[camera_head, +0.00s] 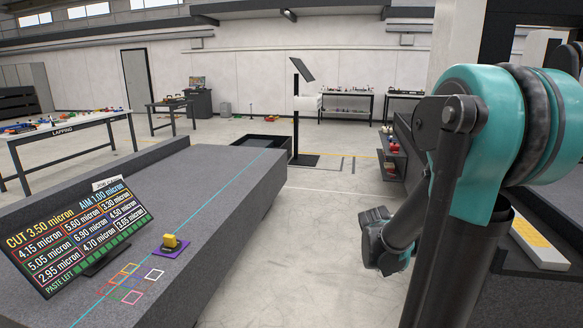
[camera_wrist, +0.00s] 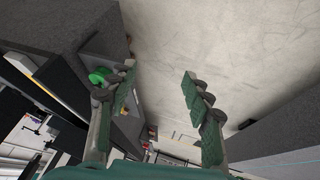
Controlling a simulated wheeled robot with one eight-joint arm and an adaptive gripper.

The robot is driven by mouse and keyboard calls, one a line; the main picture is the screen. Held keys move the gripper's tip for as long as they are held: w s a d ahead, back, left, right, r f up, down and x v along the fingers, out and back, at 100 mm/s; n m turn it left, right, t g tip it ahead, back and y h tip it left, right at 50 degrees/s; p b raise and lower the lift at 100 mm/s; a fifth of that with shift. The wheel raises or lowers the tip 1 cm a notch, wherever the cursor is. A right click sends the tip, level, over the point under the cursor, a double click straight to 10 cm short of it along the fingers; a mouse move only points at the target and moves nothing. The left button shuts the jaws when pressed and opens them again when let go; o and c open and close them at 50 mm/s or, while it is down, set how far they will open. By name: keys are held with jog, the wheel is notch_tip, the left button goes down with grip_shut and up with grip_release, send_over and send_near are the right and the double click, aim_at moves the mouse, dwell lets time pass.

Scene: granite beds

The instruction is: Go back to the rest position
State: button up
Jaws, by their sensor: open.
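My gripper (camera_head: 376,236) hangs to the right of the near granite bed (camera_head: 215,190), out over the floor and apart from the bed. In the wrist view my gripper (camera_wrist: 158,82) shows two green-padded fingers spread wide, with nothing between them but the pale floor. My teal and grey arm fills the right of the head view and bends down to the gripper. Part of the gripper is hidden behind the arm in the head view.
A yellow block (camera_head: 170,241) sits on a purple pad (camera_head: 170,252) on the bed, near coloured outlined squares (camera_head: 128,283). A tilted number sign (camera_head: 75,235) stands at left. The concrete floor (camera_head: 310,220) beside the bed is clear. A dark stand (camera_head: 302,110) rises behind.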

jog(key=s+a+f+n+y, duration=0.2)
jog(key=s+a+n+y, duration=0.2)
jog(key=s+a, duration=0.7)
jog(key=s, duration=0.2)
jog(key=shift+s+f, duration=0.3)
jog(key=shift+f, duration=0.05)
dwell(0.7)
